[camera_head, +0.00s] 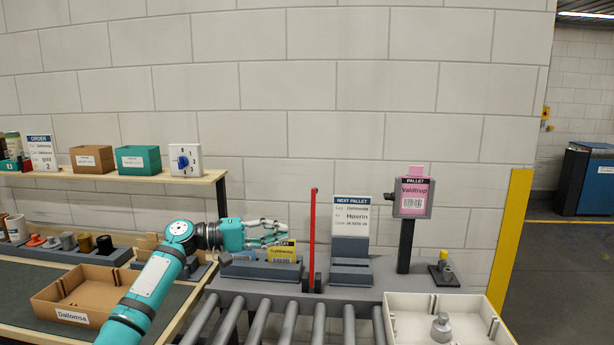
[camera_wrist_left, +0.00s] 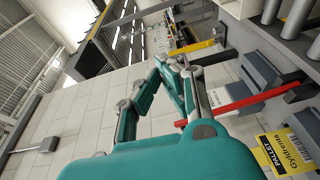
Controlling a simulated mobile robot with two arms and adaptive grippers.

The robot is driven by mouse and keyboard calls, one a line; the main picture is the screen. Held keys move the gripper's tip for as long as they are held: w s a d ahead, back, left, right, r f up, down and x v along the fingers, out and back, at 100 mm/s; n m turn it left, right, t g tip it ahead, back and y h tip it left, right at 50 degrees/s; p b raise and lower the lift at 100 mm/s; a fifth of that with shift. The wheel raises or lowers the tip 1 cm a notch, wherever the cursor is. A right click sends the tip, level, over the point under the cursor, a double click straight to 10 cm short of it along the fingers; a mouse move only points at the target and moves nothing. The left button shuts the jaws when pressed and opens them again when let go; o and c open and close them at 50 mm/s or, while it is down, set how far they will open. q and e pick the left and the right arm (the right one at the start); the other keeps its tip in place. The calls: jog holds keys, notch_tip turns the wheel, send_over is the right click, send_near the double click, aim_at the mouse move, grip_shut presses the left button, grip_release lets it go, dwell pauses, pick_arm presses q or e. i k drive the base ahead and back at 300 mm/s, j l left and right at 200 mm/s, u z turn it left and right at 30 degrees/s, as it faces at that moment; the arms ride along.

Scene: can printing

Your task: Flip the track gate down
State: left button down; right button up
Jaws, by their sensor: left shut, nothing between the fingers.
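The track gate looks to be the red bar (camera_head: 312,235), standing upright at the back edge of the roller track (camera_head: 289,322). The red bar (camera_wrist_left: 250,101) also shows in the left wrist view, just beyond my fingers. My left gripper (camera_head: 280,232) is shut and empty, to the left of the bar and at its mid height. It also shows in the left wrist view (camera_wrist_left: 195,100). I cannot tell whether a finger touches the bar; in the head view a small gap shows. My right gripper is not in view.
A card holder with a yellow pallet card (camera_head: 284,250) sits just below my left gripper. The "Next pallet" sign (camera_head: 350,215) and the pink pallet card (camera_head: 413,196) on its post stand right of the bar. A white tray (camera_head: 400,325) is at front right, a cardboard box (camera_head: 65,297) at left.

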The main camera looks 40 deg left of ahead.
aim_at(315, 191)
jog(key=i+j, duration=0.85)
jog(key=j, duration=0.25)
